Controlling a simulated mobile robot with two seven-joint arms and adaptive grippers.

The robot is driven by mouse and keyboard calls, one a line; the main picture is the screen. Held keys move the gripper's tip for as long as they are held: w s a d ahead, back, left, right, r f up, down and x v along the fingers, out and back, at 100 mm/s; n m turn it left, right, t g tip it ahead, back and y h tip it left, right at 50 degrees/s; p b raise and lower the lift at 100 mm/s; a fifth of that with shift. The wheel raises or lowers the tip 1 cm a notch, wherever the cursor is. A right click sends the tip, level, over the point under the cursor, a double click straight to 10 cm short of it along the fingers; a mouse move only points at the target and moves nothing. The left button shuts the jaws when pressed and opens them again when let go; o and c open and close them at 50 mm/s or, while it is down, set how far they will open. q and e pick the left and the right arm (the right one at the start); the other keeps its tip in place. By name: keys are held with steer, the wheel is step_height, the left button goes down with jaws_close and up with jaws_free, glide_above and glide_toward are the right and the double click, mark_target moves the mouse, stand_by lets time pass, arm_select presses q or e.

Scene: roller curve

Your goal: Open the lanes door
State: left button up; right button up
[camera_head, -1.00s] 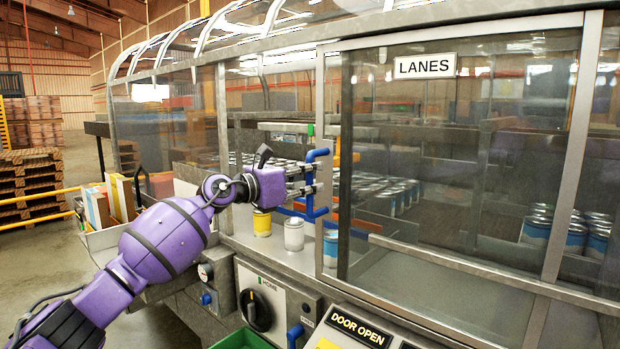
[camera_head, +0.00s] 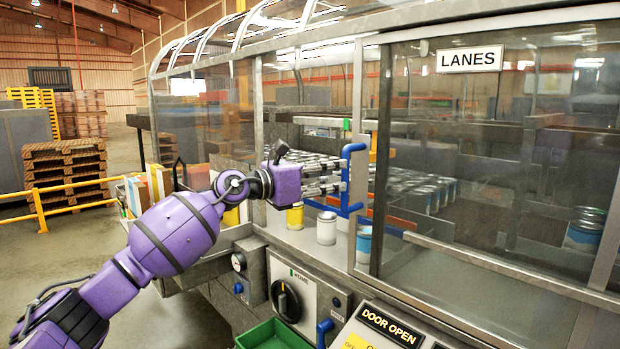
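The lanes door is a framed clear panel in the machine's front, near the white LANES sign (camera_head: 469,59). A silver post (camera_head: 361,130) stands at its left side, beside the blue handle (camera_head: 349,180), a bracket with an upright bar. My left gripper (camera_head: 340,177) points right at the handle from its left. Its two fingers are spread, one above the other, with their tips at or just short of the upright bar; I cannot tell whether they touch it. I see nothing held between them. My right gripper is out of view.
Below are a black knob (camera_head: 287,300), a DOOR OPEN panel (camera_head: 388,327) and a green bin (camera_head: 273,337). Open floor and stacked pallets (camera_head: 68,175) lie left.

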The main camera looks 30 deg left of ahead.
arm_select(q)
steer(key=v, duration=0.7)
stand_by(0.4)
